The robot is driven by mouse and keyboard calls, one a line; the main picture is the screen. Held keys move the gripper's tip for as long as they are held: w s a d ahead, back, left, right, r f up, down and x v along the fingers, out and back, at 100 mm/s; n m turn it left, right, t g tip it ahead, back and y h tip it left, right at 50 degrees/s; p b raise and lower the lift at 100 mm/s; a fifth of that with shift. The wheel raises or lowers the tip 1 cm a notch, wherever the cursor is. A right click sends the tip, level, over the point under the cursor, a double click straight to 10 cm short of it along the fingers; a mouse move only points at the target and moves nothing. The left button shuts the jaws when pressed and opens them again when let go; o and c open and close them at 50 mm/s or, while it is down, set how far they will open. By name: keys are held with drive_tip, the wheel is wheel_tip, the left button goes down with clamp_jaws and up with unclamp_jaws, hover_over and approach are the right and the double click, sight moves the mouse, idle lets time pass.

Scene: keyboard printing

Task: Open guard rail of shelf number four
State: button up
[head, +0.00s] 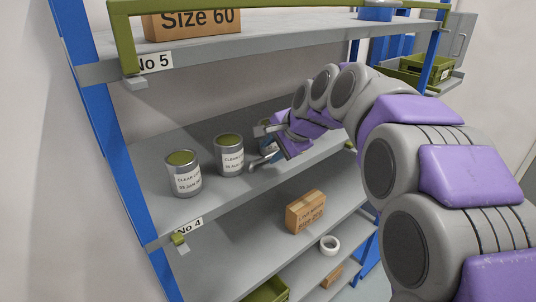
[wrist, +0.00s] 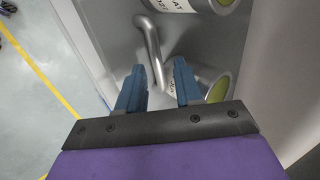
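Shelf number four (head: 222,196) carries a "No 4" label (head: 190,226) at its front left corner. A small green bracket (head: 180,240) sits under that label, and another green bit (head: 349,146) shows at the right end. I see no raised green bar across this shelf's front. My gripper (head: 265,146) is above the right part of the shelf, beside the cans, and partly hides what is behind it. In the wrist view my gripper (wrist: 159,76) has its two blue fingers apart. A bent grey metal rod (wrist: 150,48) reaches between the fingertips; contact is unclear.
Two cans, the left one (head: 183,174) and the middle one (head: 229,156), stand on shelf four. Shelf five above has a green guard rail (head: 121,40) and a "Size 60" box (head: 192,22).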

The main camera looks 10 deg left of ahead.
drive_tip(key=b+v, duration=0.1)
drive_tip(key=v, duration=1.3)
drive_tip(key=shift+d+r+b, duration=0.15)
drive_tip(key=shift+r+b, duration=0.1)
drive_tip(key=shift+b, duration=0.05)
drive_tip(key=shift+o, duration=0.5)
drive_tip(key=shift+s, duration=0.15)
